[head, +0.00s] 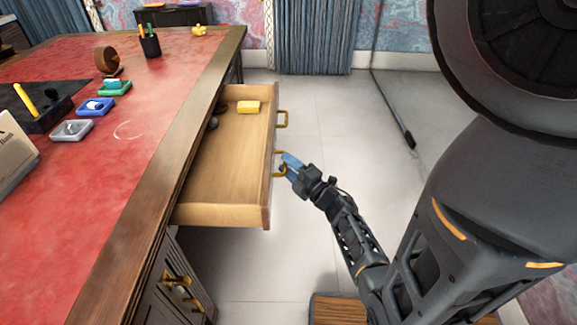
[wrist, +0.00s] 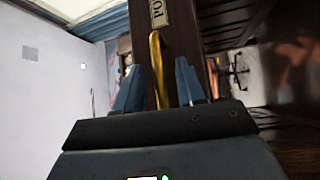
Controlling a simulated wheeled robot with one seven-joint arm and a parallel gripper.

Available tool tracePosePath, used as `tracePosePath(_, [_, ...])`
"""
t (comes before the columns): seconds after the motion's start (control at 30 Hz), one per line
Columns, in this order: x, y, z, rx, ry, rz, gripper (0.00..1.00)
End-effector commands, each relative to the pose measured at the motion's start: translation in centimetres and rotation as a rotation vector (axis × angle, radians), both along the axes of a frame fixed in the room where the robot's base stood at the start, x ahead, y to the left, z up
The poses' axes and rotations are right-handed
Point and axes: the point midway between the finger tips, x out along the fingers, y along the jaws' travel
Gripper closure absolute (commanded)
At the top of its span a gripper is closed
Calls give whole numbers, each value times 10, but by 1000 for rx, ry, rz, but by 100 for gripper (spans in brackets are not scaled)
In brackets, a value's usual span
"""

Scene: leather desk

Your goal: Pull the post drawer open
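The post drawer (head: 225,170) is a light wooden drawer pulled well out from the desk's right side, its inside showing. My gripper (head: 287,164) is at the near handle (head: 280,172). In the wrist view my blue fingers (wrist: 158,88) stand apart on either side of the brass handle (wrist: 156,60), with gaps visible. A label plate (wrist: 158,14) starting "PO" shows on the drawer front (wrist: 190,40). A yellow block (head: 248,107) and dark items lie in the drawer.
Another cabinet front with brass handles (head: 180,285) is below. Pale floor (head: 330,115) right of the drawer is clear.

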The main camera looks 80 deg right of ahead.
Motion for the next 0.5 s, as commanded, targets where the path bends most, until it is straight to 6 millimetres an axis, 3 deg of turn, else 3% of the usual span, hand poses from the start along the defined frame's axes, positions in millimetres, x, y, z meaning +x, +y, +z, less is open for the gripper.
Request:
tracePosePath(0.17, [-6, 5, -2, 1, 2, 0, 61])
tracePosePath(0.5, [-45, 39, -10, 1, 3, 0, 61])
